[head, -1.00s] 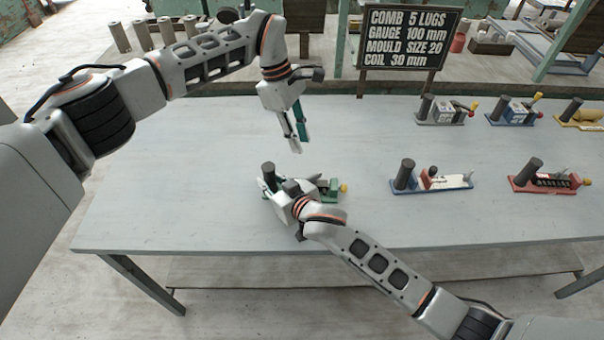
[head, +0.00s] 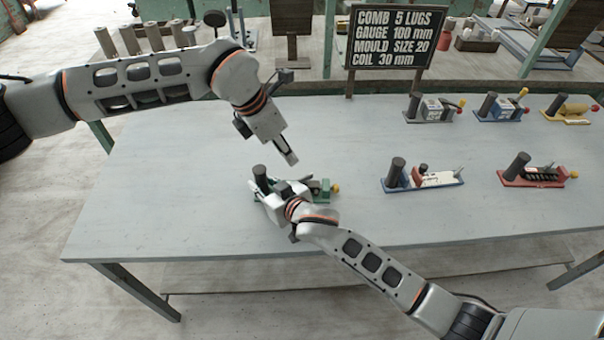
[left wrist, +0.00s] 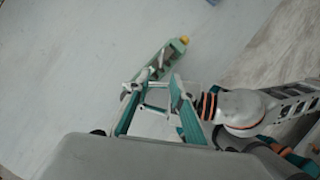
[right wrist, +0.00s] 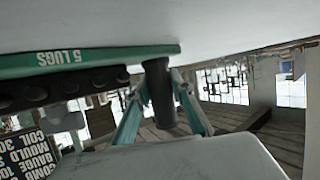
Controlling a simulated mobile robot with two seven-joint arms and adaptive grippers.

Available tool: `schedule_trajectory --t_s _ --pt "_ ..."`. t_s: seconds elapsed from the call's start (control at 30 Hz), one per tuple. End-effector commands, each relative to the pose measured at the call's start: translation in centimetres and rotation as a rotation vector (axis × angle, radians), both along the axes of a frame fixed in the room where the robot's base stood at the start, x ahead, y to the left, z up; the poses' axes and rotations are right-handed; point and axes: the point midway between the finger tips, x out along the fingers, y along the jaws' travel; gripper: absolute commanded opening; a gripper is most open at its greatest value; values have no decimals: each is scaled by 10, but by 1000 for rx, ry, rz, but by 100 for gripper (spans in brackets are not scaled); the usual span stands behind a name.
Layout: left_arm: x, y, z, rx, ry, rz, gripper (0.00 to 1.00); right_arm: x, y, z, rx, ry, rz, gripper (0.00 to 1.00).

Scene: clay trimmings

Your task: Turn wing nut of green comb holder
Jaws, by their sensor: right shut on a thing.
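The green comb holder (head: 322,190) lies on the table, with a yellow knob (head: 336,188) at its right end and a dark upright cylinder (head: 260,178) at its left. My right gripper (head: 272,192) covers its middle. In the right wrist view the fingers are shut on the dark cylinder (right wrist: 160,95), beside the green base marked 5 LUGS (right wrist: 60,62). My left gripper (head: 288,158) is above and behind the holder, pointing down at it. In the left wrist view its fingers (left wrist: 160,82) are apart, with the holder (left wrist: 165,60) beyond them. I cannot make out the wing nut.
Blue (head: 425,183) and red (head: 535,180) holders stand to the right, with grey (head: 432,115), another blue (head: 500,115) and yellow (head: 570,117) ones behind. A sign (head: 390,38) reading COMB 5 LUGS stands at the back. The table's left side (head: 160,190) is clear.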

Motion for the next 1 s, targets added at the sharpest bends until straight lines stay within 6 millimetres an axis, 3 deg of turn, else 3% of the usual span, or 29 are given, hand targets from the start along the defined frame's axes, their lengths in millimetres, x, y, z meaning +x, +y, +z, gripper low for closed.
schedule_trajectory --t_s 0.27,0.7,1.0 --pt "-3 -5 -14 -15 9 32 23 0 0 0 -1 0 0 0" --pt "12 -32 -87 -14 10 32 23 0 0 0 -1 1 0 0" --pt "18 -40 -109 -15 6 30 23 0 0 0 -1 1 0 0"
